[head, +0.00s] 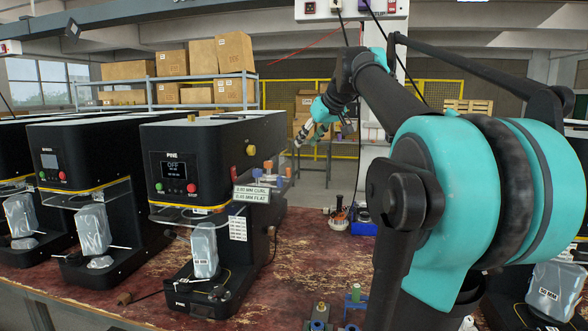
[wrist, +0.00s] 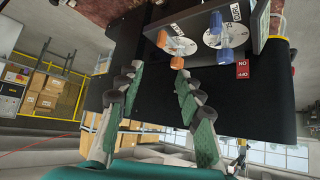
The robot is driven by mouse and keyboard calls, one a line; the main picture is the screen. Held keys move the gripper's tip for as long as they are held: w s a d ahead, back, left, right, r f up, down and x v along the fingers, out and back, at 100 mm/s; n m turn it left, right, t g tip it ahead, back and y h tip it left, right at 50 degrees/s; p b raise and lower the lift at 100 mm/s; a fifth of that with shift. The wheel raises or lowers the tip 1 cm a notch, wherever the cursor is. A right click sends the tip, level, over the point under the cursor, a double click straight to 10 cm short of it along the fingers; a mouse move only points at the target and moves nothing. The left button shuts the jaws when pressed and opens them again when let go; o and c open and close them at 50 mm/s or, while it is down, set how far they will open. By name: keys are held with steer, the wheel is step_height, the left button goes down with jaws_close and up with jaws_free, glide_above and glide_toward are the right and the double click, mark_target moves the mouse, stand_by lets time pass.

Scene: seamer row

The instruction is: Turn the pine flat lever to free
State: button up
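The black PINE machine (head: 180,172) stands in the middle left of the head view, its small screen reading OFF. On its right side small orange and blue levers (head: 268,165) show. The wrist view shows this side panel upside down, with an orange lever (wrist: 182,64) and a blue lever (wrist: 218,28) on white round dials. In the head view my gripper (head: 310,136) hangs right of the machine.
Signs reading 0.05 MM CURL and 0.05 MM FLAT (head: 252,194) stick out by the machine. A red ON tag (wrist: 242,68) sits beside the dials. More black machines (head: 85,175) stand to the left. The worn red bench (head: 300,262) has bare room right of the PINE machine.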

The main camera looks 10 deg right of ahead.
mark_target(289, 168)
steer(key=x, duration=1.6)
steer(key=shift+a+f, duration=0.15)
steer(key=shift+f, duration=0.05)
steer(key=shift+c, duration=0.4)
jaws_close()
